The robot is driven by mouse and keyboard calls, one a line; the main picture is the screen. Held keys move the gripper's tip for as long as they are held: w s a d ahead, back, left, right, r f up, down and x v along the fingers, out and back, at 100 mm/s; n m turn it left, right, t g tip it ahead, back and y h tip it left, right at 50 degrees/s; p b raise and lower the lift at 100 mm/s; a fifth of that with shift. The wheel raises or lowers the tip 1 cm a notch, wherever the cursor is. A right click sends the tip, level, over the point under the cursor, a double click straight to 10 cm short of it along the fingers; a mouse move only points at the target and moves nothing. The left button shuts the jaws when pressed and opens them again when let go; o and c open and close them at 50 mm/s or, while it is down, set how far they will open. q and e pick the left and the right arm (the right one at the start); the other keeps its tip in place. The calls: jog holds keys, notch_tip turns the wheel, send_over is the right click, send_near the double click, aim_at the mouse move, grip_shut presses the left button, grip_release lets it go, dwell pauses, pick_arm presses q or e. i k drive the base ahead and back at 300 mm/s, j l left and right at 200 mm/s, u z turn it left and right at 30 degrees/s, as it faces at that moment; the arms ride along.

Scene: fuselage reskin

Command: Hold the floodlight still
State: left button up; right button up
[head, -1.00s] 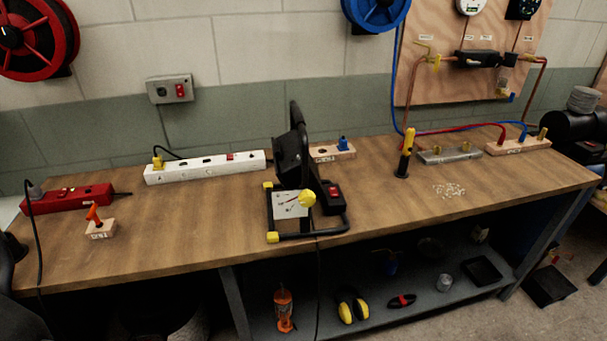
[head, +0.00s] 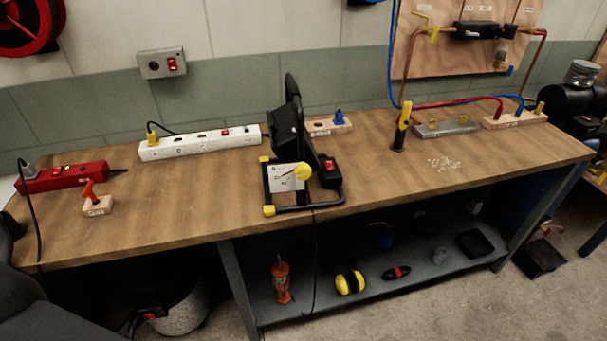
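The floodlight (head: 285,125) stands on the wooden workbench near its middle. It has a black lamp head with a handle on top and a black tubular stand with yellow corner caps. A yellow knob (head: 302,171) and a white label plate (head: 284,178) are on its front side. A black box with a red switch (head: 330,172) is at its right side, and a dark cable hangs over the bench's front edge. Nothing touches the floodlight that I can see. Neither of my grippers is in view; only a dark part of mine shows at the left edge.
On the workbench (head: 200,215) are a white power strip (head: 200,143), a red power strip (head: 62,178), a small block with an orange-red lever (head: 96,206), and a yellow-black tool (head: 402,125). White bits (head: 444,164) lie at the right. Bench room left of the floodlight is clear.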

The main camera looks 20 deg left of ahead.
aim_at(302, 172)
jog(key=u, duration=0.65)
jog(key=l+u, duration=0.15)
jog(key=u, duration=0.25)
jog(key=i+l+u, duration=0.1)
jog(key=u, duration=0.35)
jog(key=l+u, duration=0.25)
jog(key=u, duration=0.15)
jog(key=l+u, duration=0.35)
jog(key=k+l+u, duration=0.15)
jog(key=l+u, duration=0.2)
jog(key=k+l+u, duration=0.1)
jog(key=l, duration=0.2)
jog(key=k+l+u, duration=0.1)
jog(key=l, duration=0.2)
jog(key=k+l+u, duration=0.1)
jog(key=l, duration=0.2)
jog(key=k+l, duration=0.15)
jog(key=l, duration=0.2)
jog(key=k+l, duration=0.35)
jog(key=l, duration=0.3)
